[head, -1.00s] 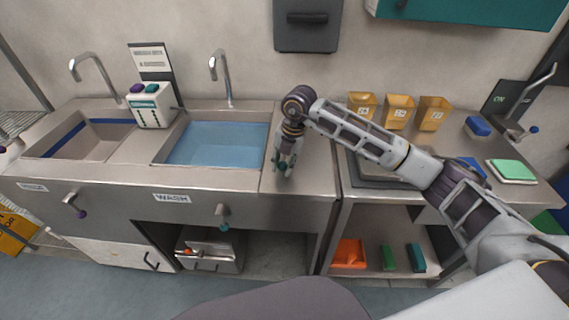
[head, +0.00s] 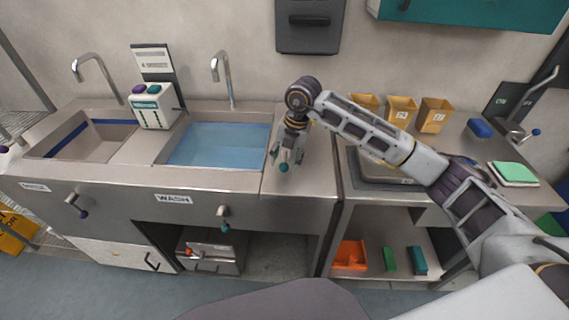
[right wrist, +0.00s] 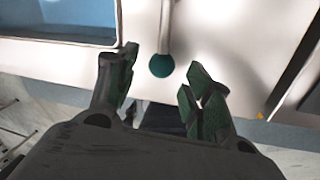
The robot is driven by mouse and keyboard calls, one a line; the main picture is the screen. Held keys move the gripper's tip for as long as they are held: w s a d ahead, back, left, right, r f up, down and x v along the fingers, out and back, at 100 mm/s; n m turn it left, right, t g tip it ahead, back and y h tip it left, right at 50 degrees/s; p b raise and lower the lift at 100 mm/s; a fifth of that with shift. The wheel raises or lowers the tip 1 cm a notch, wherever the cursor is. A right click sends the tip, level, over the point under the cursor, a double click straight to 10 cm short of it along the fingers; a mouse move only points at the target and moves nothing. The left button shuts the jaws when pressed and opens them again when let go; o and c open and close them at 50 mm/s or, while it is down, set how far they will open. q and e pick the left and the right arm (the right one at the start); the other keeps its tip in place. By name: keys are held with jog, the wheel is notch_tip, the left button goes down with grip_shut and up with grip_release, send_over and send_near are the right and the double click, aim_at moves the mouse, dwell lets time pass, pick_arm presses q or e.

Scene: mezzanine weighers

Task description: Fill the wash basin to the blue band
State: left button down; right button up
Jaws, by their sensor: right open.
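The wash basin (head: 268,133) is set in the steel counter under a curved spout (head: 222,75) and holds blue water (head: 215,147). I cannot make out a separate blue band on its wall. The wash lever, with a green knob (head: 225,226), hangs on the front panel right of the WASH label (head: 172,198). My right gripper (head: 287,160) is open and empty, right of the basin. In the right wrist view the green knob (right wrist: 161,66) shows between the open fingers, apparently apart from them. Something at the left edge may be my left gripper; its fingers are unclear.
A second basin (head: 122,150) with a blue band lies left; its lever has a purple knob (head: 83,213). A white dispenser (head: 152,107) stands between the basins.

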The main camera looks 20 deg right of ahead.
notch_tip(320, 180, up, 9)
jog(key=s+d, duration=0.1)
jog(key=shift+d, duration=0.2)
dwell(0.7)
